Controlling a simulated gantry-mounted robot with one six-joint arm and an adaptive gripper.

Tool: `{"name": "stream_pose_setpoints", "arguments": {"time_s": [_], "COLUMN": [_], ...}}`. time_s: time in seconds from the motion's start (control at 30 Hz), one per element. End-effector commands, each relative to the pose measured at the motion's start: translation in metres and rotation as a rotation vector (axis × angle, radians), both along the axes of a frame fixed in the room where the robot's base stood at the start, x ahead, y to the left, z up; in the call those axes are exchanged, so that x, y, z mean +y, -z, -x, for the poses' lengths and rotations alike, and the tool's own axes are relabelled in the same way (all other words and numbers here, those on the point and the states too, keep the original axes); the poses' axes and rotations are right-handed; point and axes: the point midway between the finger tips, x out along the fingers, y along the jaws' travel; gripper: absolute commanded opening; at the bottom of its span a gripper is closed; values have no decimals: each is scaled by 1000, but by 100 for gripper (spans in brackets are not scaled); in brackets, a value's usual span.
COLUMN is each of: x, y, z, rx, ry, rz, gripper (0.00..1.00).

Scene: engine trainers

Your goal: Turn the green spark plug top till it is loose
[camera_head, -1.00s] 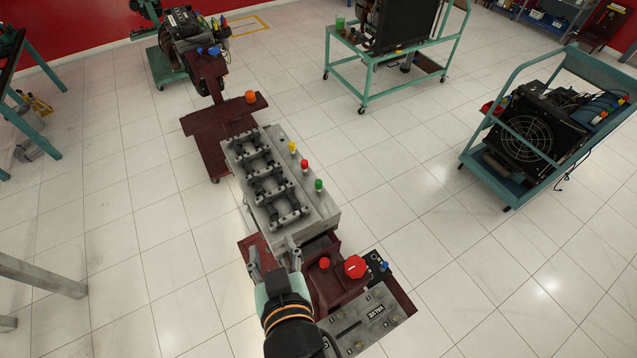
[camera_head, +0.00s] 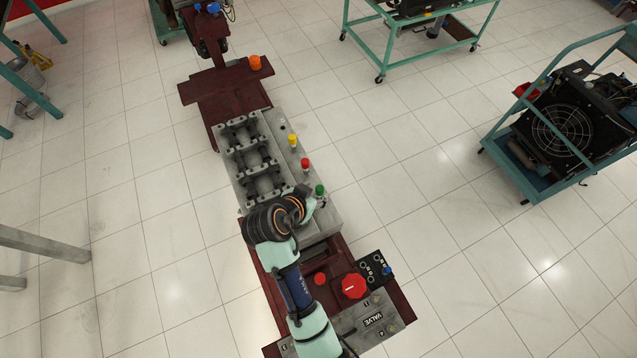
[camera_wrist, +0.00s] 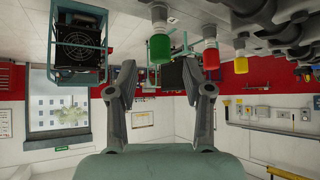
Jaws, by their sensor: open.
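The green spark plug top (camera_head: 320,190) stands upright on the grey engine head (camera_head: 325,222), at the near end of a row of plug tops. In the wrist view the green top (camera_wrist: 159,49) shows large, in the gap between my two fingers and slightly above their tips. My gripper (camera_wrist: 160,72) is open with nothing between its fingers in contact that I can see. In the head view my gripper (camera_head: 314,204) is right beside the green top, partly hidden by my wrist. Whether a finger touches the top cannot be told.
A red plug top (camera_head: 305,163) and a yellow one (camera_head: 293,140) stand farther along the row. Black rocker parts (camera_head: 257,160) lie left of them. A red knob (camera_head: 353,286) and a valve panel (camera_head: 375,318) are at the near end.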

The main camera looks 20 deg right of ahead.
Motion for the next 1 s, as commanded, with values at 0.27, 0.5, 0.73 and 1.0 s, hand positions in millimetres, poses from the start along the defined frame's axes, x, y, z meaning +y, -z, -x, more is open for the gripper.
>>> {"name": "stream_pose_setpoints", "arguments": {"time_s": [0.27, 0.5, 0.73, 1.0], "x": [-23, -24, -24, -24], "y": [27, 30, 30, 29], "z": [-16, -17, -17, -17], "rx": [0, -1, -1, -1], "ry": [-1, -2, -2, -4], "rz": [-1, -2, -2, -2], "gripper": [51, 51, 19, 0]}}
